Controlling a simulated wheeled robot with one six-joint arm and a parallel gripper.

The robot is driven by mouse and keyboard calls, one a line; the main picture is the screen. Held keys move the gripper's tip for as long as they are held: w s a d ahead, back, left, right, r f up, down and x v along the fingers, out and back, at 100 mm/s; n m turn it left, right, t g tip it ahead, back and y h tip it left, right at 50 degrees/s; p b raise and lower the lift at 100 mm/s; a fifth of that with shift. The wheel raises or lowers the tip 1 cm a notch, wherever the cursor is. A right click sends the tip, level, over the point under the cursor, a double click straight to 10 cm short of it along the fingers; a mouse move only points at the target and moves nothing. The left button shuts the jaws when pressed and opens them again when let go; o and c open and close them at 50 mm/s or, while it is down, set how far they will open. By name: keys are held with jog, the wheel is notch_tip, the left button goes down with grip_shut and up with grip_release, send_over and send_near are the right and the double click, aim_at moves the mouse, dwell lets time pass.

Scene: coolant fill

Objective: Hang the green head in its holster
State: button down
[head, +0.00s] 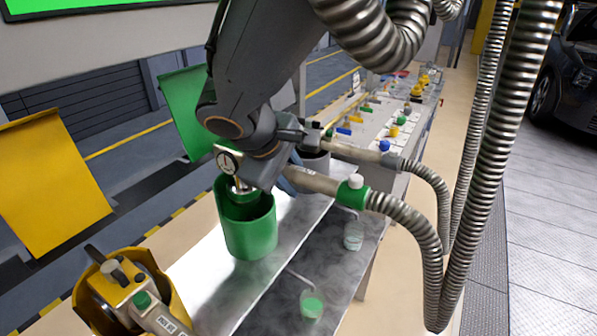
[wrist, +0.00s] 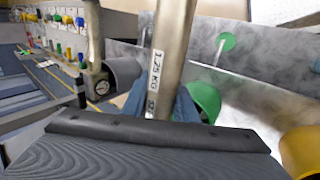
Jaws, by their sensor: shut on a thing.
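The green head (head: 242,192) has a pressure gauge on top and a metal handle tube with a green collar (head: 352,192). My gripper (head: 287,178) is shut on this handle; in the wrist view the blue fingers (wrist: 163,106) close around the labelled metal tube (wrist: 168,50). The green holster (head: 250,232) is an open-topped cup on the bench's edge; it also shows in the wrist view (wrist: 207,97).
A yellow head (head: 125,285) sits in a yellow holster at the lower left. A grey holster (head: 313,163) with another head stands behind my gripper. Ribbed metal hoses (head: 430,235) hang at the right. Glass vessels (head: 312,303) stand on the misty bench.

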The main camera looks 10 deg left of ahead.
jog(key=shift+d, duration=0.15)
jog(key=shift+s+f+b, duration=0.1)
jog(key=shift+f+b, duration=2.4)
jog(key=shift+f, duration=0.45)
jog(key=shift+f+b, duration=1.65)
jog(key=shift+f, duration=0.15)
jog(key=c, duration=1.3)
grip_release()
jog(key=shift+c, duration=0.2)
jog(key=v, duration=0.8)
jog(key=shift+b, duration=0.4)
